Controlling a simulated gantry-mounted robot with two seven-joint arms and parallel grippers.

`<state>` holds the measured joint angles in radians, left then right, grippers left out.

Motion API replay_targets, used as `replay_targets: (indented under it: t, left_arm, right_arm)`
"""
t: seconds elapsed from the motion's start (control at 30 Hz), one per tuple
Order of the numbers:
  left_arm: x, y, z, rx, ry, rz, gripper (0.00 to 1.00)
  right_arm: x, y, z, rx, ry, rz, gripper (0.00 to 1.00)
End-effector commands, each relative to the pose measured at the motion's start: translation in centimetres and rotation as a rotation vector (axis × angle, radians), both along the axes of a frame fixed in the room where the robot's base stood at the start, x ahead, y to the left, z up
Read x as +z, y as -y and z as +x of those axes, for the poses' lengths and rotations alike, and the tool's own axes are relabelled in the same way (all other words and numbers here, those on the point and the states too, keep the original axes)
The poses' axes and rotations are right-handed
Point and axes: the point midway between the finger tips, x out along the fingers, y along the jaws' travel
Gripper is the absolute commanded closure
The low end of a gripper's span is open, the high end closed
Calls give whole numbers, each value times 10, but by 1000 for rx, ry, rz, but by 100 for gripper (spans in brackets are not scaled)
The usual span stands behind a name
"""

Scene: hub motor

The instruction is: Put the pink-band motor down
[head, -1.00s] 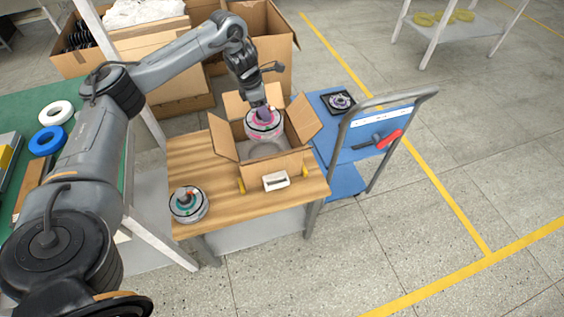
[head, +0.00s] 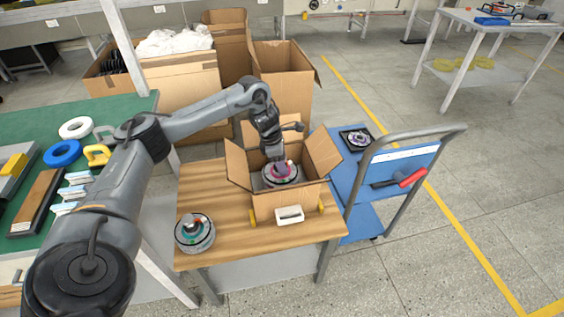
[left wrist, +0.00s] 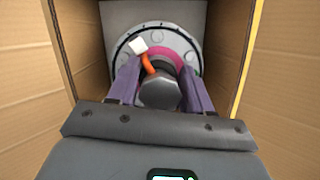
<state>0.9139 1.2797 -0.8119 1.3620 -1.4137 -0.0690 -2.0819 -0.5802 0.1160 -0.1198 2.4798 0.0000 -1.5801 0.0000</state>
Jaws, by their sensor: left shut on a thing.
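The pink-band motor (head: 281,172) is inside the open cardboard box (head: 289,203) on the wooden table. My left gripper (head: 277,160) points down into the box and is shut on the motor's central shaft. In the left wrist view, the purple fingers of the gripper (left wrist: 161,92) stand on both sides of the grey shaft, with the pink band and bolted disc of the motor (left wrist: 185,50) beyond. An orange lead with a white connector sticks out beside the shaft. I cannot tell whether the motor touches the box floor. My right gripper is not in view.
Another motor (head: 194,232) stands on the wooden table (head: 222,256), left of the box. The box's flaps stand open around my gripper. A blue cart (head: 362,228) is to the right, and a green bench (head: 25,127) to the left.

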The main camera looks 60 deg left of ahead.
Motion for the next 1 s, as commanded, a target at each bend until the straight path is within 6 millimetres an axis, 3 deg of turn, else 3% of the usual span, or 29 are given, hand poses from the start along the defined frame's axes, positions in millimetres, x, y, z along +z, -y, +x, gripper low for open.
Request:
replay_targets:
  t: [0.27, 0.6, 1.0]
  left_arm:
    - [-13, 0, 2, 2, 7, -1, 100]
    - [-51, 0, 1, 2, 5, -1, 100]
    - [-53, 0, 2, 2, 7, -1, 100]
  right_arm:
    - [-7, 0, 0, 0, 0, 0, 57]
    - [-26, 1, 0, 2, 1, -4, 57]
    - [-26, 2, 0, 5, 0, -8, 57]
